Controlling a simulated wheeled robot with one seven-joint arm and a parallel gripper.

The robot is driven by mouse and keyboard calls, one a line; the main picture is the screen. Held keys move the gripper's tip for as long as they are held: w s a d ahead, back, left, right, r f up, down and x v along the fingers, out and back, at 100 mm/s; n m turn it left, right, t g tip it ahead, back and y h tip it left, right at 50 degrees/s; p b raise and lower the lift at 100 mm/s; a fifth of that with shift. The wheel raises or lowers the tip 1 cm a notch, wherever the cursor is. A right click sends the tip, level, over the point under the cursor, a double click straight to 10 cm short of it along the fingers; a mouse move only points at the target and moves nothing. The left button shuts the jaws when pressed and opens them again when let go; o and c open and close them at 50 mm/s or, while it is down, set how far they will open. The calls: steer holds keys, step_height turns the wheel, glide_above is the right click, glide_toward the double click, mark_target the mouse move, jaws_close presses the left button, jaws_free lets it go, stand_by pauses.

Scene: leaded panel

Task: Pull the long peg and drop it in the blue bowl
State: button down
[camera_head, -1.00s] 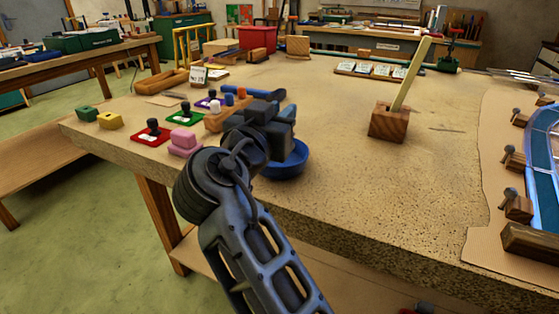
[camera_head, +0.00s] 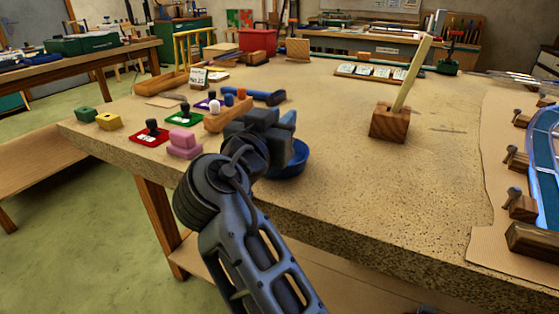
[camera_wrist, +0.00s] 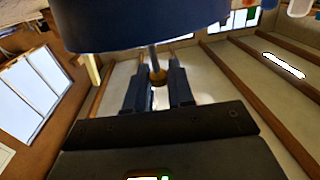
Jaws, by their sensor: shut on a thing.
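The blue bowl (camera_head: 291,167) sits near the table's front edge, partly hidden behind my gripper. My gripper (camera_head: 282,121) is over the bowl's near-left side in the head view. A large dark blue shape fills the top of that view. A long pale peg (camera_head: 411,75) stands tilted in a wooden block (camera_head: 389,124) to the right, apart from my gripper. Short coloured pegs (camera_head: 241,93) stand in a wooden rack (camera_head: 228,118).
Pink blocks (camera_head: 184,145), dark-knobbed red (camera_head: 150,136) and green pieces, and a blue-handled tool (camera_head: 262,95) lie left of and behind my gripper. A leaded panel (camera_head: 545,165) lies at the right edge.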

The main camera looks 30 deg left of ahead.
steer(key=c, duration=0.9)
jaws_free()
